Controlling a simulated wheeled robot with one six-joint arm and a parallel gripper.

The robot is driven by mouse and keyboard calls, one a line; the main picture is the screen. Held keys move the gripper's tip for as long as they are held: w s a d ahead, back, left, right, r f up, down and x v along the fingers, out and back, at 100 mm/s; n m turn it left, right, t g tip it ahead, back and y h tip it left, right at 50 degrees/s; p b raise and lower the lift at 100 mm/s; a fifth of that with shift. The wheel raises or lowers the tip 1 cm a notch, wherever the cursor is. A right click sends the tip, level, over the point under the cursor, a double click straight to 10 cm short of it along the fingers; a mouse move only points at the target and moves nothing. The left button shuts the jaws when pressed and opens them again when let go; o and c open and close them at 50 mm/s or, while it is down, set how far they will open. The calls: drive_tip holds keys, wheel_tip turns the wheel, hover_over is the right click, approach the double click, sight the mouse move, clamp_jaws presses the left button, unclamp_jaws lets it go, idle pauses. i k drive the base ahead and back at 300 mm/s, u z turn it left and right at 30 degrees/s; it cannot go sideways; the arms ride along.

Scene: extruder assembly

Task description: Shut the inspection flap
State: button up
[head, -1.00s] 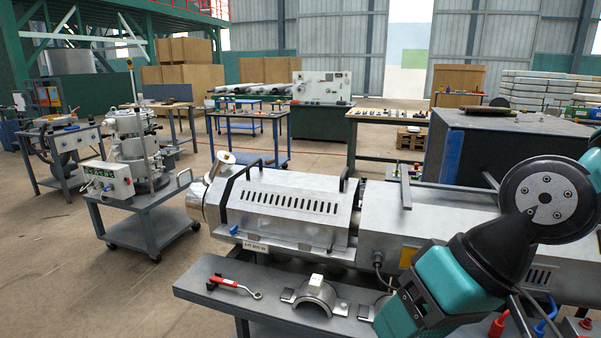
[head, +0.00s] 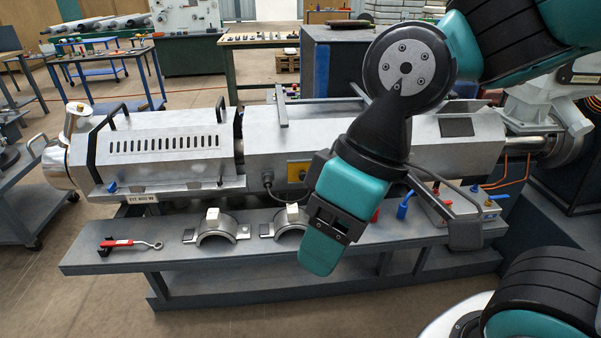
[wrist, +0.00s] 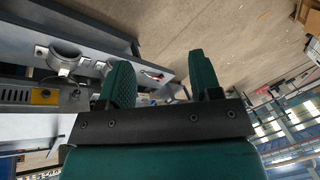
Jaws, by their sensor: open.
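The inspection flap seems to be the raised grey plate (head: 464,104) on the extruder's right part, in the head view. It stands tilted up behind a dark square opening (head: 457,127) in the casing's sloped face. My gripper (head: 320,255) hangs in front of the casing, over the bench, well to the left of and below the opening. In the wrist view my gripper (wrist: 160,75) shows two green fingers apart with nothing between them. I cannot make out the flap in the wrist view.
The long extruder casing (head: 170,140) has black handles.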

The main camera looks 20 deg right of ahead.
sight(453, 106)
drive_tip(key=u, duration=0.3)
drive_tip(key=k, duration=0.35)
drive_tip(key=z, duration=1.75)
drive_tip(key=i, duration=1.7)
drive_tip(key=u, duration=0.35)
